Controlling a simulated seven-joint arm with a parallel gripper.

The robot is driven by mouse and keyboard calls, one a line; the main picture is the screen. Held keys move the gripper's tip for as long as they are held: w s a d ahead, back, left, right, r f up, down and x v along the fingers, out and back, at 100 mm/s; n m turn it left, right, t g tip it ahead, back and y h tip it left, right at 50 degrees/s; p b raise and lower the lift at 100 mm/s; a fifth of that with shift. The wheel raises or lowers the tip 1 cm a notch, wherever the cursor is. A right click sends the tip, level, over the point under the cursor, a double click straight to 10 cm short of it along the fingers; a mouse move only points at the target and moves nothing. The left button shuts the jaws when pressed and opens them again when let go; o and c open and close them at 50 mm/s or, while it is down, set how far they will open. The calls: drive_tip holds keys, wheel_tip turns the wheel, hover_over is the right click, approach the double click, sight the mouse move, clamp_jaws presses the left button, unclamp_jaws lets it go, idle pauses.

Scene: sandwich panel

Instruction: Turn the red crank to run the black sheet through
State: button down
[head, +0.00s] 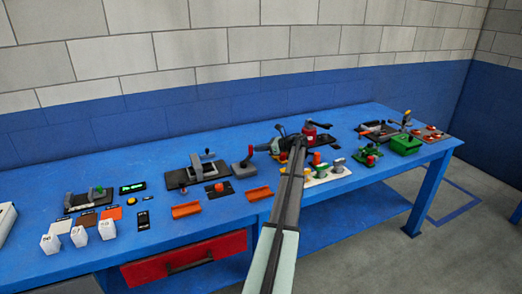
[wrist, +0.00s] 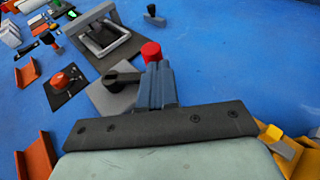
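The red crank knob (head: 250,150) stands above a grey block (head: 242,168) near the middle of the table in the head view. In the wrist view the red knob (wrist: 151,50) shows just past my fingertips, with a dark crank arm (wrist: 121,78) to the left of my fingers. My gripper (wrist: 156,75) is at the knob, its fingers close together. Whether they grip the crank handle is hidden. I cannot pick out the black sheet for certain; a black plate (wrist: 103,40) with a grey frame lies beyond the crank.
A red button box (wrist: 68,76) and an orange tray (wrist: 38,156) lie left of my gripper in the wrist view. Yellow parts (wrist: 290,145) are close on the right. In the head view, a green box (head: 405,144) stands farther right.

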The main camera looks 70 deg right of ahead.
drive_tip(key=shift+w+d+y, duration=0.3)
drive_tip(key=shift+w+d, duration=0.3)
drive_tip(key=shift+w, duration=0.15)
drive_tip(key=shift+w+n+y, duration=0.55)
drive_tip(key=shift+n+y, duration=0.15)
drive_tip(key=shift+n, duration=0.1)
drive_tip(key=shift+w, duration=1.35)
drive_tip(key=shift+w+a, duration=0.2)
drive_tip(key=shift+w, duration=1.1)
drive_tip(key=s+d+r, duration=0.3)
drive_tip(key=s+d, duration=0.6)
drive_tip(key=s, duration=0.1)
approach(252, 154)
drive_tip(key=w, duration=0.8)
drive_tip(key=shift+w+a+r, duration=0.2)
drive_tip(key=shift+a+r, duration=0.1)
drive_tip(key=shift+w+a, duration=0.1)
drive_tip(key=shift+w, duration=0.65)
